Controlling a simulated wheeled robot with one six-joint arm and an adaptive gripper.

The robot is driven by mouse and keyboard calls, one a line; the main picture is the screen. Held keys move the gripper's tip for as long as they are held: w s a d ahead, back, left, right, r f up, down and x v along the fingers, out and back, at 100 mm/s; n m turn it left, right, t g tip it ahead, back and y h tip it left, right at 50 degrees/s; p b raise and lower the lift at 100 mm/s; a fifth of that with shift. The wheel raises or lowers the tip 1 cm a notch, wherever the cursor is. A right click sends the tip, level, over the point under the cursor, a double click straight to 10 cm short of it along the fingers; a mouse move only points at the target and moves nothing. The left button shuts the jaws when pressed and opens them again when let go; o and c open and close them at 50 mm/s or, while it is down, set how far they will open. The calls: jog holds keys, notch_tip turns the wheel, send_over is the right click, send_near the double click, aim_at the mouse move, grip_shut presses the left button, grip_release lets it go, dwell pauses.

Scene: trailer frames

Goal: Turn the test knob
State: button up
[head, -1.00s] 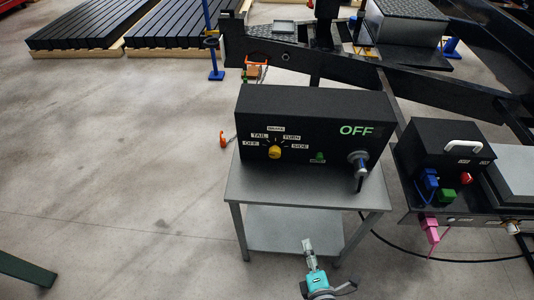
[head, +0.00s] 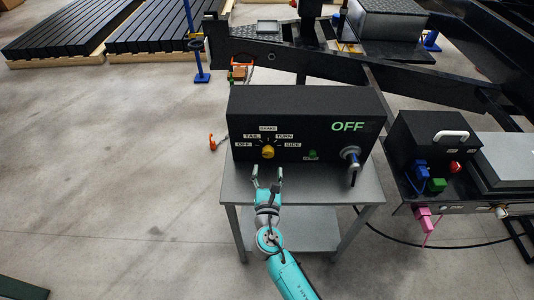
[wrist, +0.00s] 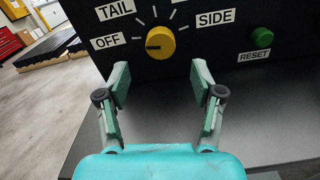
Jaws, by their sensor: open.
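The test knob (head: 267,152) is a round yellow dial on the front of a black box (head: 300,104). It also shows in the wrist view (wrist: 160,43), with its dark mark toward the OFF label (wrist: 107,41). Labels TAIL, TURN, SIDE and others stand around it. The display on the box reads OFF in green. My gripper (head: 267,176) is open and empty, just in front of and below the knob. In the wrist view its fingers (wrist: 159,84) stand apart, with the knob above and between their tips, not touched.
A green reset button (head: 313,154) and a grey connector with a hanging lever (head: 351,157) are to the right on the box. The box stands on a grey metal cart (head: 236,188). A second black box (head: 436,140) stands farther right. Floor on the left is open.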

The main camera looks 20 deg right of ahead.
aim_at(268, 155)
jog(key=x, duration=0.8)
jog(key=c, duration=1.2)
